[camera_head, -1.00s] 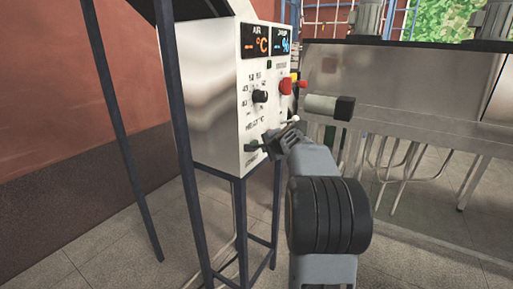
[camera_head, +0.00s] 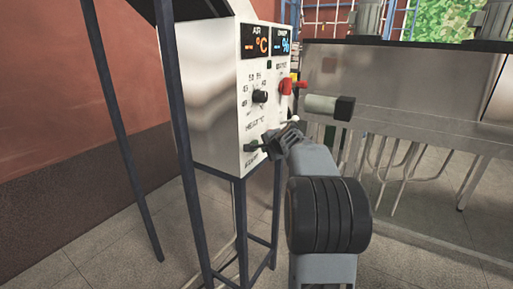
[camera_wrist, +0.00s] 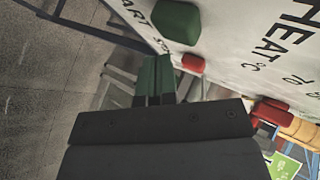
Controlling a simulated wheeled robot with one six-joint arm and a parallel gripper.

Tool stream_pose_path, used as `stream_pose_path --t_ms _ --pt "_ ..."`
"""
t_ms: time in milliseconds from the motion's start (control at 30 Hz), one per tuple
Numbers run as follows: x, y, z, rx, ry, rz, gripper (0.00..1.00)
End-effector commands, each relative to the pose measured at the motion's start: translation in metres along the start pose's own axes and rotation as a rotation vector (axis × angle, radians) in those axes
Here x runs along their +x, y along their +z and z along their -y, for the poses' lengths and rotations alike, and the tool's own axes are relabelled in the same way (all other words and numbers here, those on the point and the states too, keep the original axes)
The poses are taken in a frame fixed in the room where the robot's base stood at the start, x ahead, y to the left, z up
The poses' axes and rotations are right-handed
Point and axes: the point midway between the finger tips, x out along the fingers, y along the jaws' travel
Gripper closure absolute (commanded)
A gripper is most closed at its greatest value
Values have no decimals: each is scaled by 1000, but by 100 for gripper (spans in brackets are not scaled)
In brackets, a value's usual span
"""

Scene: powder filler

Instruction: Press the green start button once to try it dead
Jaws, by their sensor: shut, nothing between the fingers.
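The green start button (camera_wrist: 178,22) is a block-like cap on the white panel (camera_wrist: 230,40), beside partly hidden "START" lettering. My gripper (camera_wrist: 158,68) has its dark green fingers together and empty. In the wrist view its tips are just below the green button, with a visible gap between them in the picture. In the head view my gripper (camera_head: 258,147) reaches the lower part of the panel (camera_head: 210,90), where the green button and fingertips blend together. I cannot tell contact there.
A small red button (camera_wrist: 194,62) sits close to the fingertips. A black dial (camera_head: 260,96), a red knob (camera_head: 286,86) and two lit displays (camera_head: 270,42) are higher on the panel. A grey cylinder with a dark end (camera_head: 328,106) is right of the panel.

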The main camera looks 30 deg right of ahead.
Motion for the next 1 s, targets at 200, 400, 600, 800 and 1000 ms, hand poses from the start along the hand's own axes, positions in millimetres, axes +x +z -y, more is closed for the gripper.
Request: stream_pose_path --t_ms 200,400,600,800,1000 --pt "5 4 4 0 1 1 100" --pt "5 4 4 0 0 1 100" --pt "5 4 4 0 0 0 100" --pt "6 4 4 0 0 1 100" --pt "8 6 6 0 1 1 100"
